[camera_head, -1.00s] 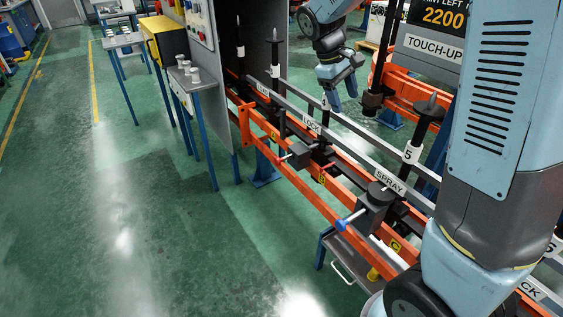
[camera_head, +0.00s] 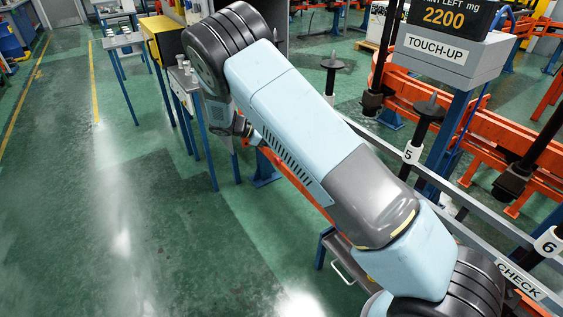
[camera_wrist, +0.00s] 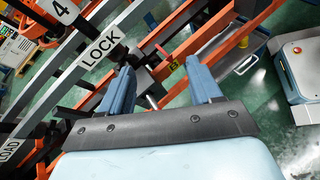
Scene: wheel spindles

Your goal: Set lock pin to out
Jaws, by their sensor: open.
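My gripper (camera_wrist: 160,68) is open, its two blue fingers spread apart above the rail beside the LOCK sign (camera_wrist: 101,47). A short metallic pin (camera_wrist: 152,101) shows between the fingers, close to the gripper's dark plate, and nothing is held. I cannot tell from this view whether the pin is in or out, or how far below the fingers it lies. A second small rod with a reddish tip (camera_wrist: 161,49) shows further off, near a yellow tag (camera_wrist: 174,64). In the head view my arm hides the lock area.
Orange rails (camera_wrist: 225,35) run past the fingers. A grey cart with a red button (camera_wrist: 302,60) stands at right in the wrist view. In the head view, a small table with cups (camera_head: 183,78) stands beside my wrist, and green floor (camera_head: 130,210) is open at left.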

